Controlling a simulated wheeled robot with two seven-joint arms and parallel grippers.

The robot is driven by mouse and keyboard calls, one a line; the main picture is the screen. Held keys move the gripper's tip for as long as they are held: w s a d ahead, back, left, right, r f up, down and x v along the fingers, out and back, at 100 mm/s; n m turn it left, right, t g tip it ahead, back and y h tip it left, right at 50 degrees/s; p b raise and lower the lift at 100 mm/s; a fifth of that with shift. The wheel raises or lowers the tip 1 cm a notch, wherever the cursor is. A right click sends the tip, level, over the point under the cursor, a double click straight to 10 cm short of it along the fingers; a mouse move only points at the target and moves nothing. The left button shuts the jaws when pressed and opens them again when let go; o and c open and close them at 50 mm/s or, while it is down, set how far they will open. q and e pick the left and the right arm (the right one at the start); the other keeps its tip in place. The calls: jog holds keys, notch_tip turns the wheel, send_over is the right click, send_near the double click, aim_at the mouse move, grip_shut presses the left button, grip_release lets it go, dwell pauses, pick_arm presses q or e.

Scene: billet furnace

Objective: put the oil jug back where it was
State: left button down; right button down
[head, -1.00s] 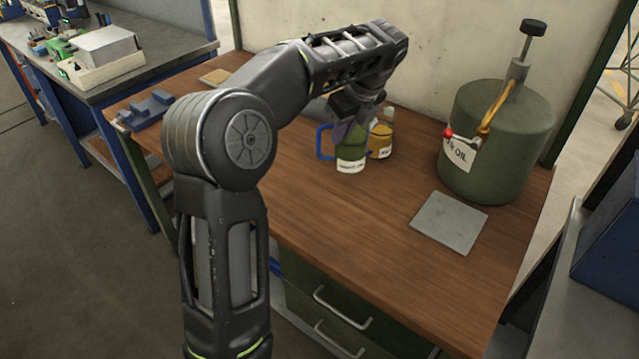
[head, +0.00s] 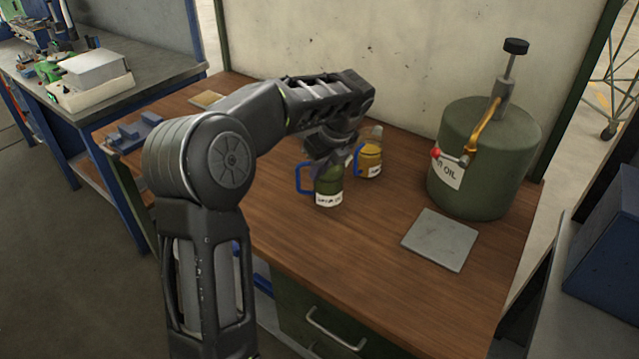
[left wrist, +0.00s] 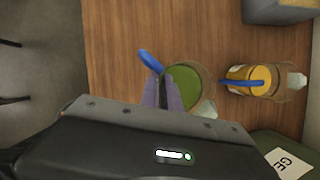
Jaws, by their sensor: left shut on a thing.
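A green jug (head: 328,185) with a blue handle and a white label is on or just above the wooden bench in the head view; I cannot tell whether its base touches the wood. It looks upright. My left gripper (head: 325,158) is above it, shut on its handle side. In the left wrist view, the purple fingers (left wrist: 162,92) lie beside the green jug (left wrist: 184,84), at the blue handle. An amber jug (head: 370,160) with a blue handle stands just behind and to the right, apart from the green one. My right gripper is out of view.
A large green oil drum (head: 483,160) with a pump and hose stands at the bench's right. A bare grey plate (head: 440,239) lies in front of it. Blue blocks (head: 134,132) sit at the left end. The bench's front middle is clear.

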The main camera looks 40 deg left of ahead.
aim_at(315, 192)
pick_arm(q)
jog(key=shift+f, duration=1.85)
jog(key=c, duration=2)
grip_release()
jog(key=shift+f, duration=0.2)
jog(key=shift+c, duration=0.2)
jog(key=o, duration=0.5)
jog(key=shift+r, duration=0.15)
jog(key=v, duration=1.2)
